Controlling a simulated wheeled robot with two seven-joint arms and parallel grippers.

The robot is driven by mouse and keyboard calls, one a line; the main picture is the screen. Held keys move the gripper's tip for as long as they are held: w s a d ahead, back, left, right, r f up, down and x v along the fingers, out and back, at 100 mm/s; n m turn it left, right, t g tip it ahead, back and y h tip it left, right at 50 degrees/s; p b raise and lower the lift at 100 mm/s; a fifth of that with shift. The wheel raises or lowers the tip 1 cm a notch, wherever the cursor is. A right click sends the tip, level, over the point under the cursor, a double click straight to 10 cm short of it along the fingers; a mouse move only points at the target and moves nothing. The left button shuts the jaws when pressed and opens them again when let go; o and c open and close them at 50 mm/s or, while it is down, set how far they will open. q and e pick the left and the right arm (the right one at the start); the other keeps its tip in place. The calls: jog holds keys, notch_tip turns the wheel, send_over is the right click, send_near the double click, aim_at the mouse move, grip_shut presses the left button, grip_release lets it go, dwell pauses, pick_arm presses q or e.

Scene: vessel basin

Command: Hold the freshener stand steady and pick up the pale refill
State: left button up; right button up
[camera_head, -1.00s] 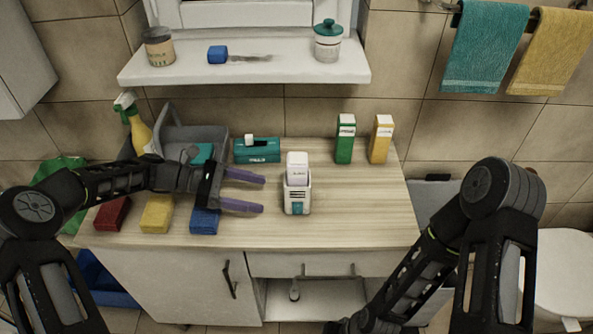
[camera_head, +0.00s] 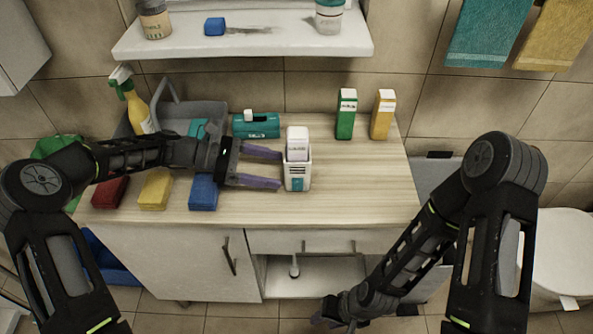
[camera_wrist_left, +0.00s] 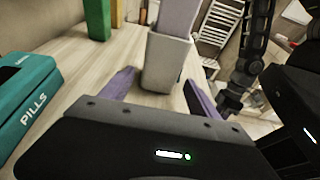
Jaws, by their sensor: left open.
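The freshener stand (camera_head: 297,178) is a small white holder with a teal mark, upright on the wooden counter. The pale refill (camera_head: 297,143) sits upright in its top. In the left wrist view the stand (camera_wrist_left: 165,62) lies ahead between my finger tips, with the lilac-white refill (camera_wrist_left: 177,16) rising from it. My left gripper (camera_head: 262,167) is open, its purple fingers pointing right at the stand's left side. Whether a finger touches it, I cannot tell. My right gripper (camera_head: 328,318) hangs low in front of the cabinet, mostly hidden, its jaw state unclear.
A green box (camera_head: 346,115) and an orange box (camera_head: 382,115) stand behind right. A teal pill box (camera_head: 256,125) lies behind my left gripper. Red, yellow (camera_head: 155,190) and blue (camera_head: 203,192) sponges line the front left. The counter right of the stand is clear.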

aim_at(293, 173)
pick_arm(q)
jog(key=shift+b+x, duration=0.45)
jog(key=shift+x, duration=2.5)
